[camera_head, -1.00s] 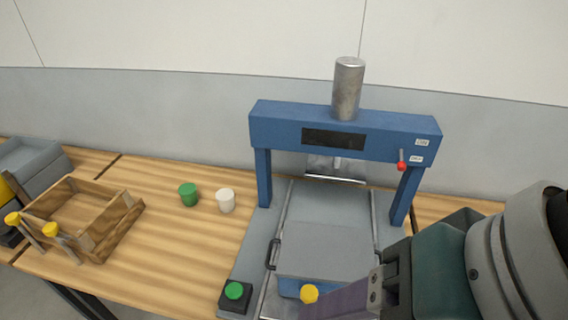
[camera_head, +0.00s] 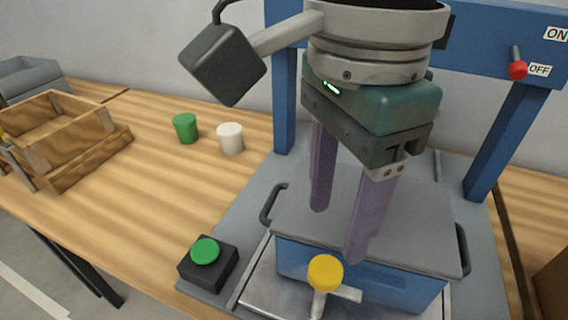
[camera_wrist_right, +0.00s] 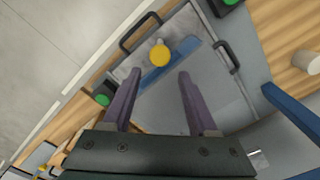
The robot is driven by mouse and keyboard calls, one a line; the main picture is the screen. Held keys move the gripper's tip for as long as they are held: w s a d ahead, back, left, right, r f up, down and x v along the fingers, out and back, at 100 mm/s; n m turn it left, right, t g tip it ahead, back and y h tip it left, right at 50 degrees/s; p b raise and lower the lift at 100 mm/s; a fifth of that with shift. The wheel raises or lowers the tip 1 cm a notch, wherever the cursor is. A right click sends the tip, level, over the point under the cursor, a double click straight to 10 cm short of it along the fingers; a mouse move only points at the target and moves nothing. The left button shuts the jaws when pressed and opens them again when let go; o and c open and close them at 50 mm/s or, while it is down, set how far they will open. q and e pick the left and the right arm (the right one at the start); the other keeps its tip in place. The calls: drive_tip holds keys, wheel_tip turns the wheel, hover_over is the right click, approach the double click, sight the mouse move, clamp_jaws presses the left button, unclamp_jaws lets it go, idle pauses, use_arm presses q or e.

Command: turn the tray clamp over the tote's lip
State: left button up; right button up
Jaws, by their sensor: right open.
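The tray clamp's yellow knob (camera_head: 325,272) sits on a metal lever (camera_head: 342,294) at the front of the tray, close to the tote's front wall. The blue tote (camera_head: 412,290) has a grey top (camera_head: 410,235) and dark side handles, and stands under the press. Whether the clamp lies over the lip I cannot tell. My right gripper (camera_head: 337,233) is open and empty, its purple fingers pointing down over the tote's front part. In the right wrist view the yellow knob (camera_wrist_right: 160,55) appears just beyond and between the fingertips (camera_wrist_right: 159,74). My left gripper is not in view.
The blue press frame (camera_head: 497,140) rises behind the tote, with a red-knobbed ON/OFF switch (camera_head: 517,68). A green button on a black box (camera_head: 208,262) is left of the tray. Green (camera_head: 185,128) and white (camera_head: 230,138) cylinders and a wooden crate (camera_head: 85,155) stand farther left.

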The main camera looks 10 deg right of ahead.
sight(326, 268)
wheel_tip(326, 268, down, 8)
drive_tip(key=shift+b, duration=0.65)
drive_tip(key=shift+c, duration=0.3)
clamp_jaws()
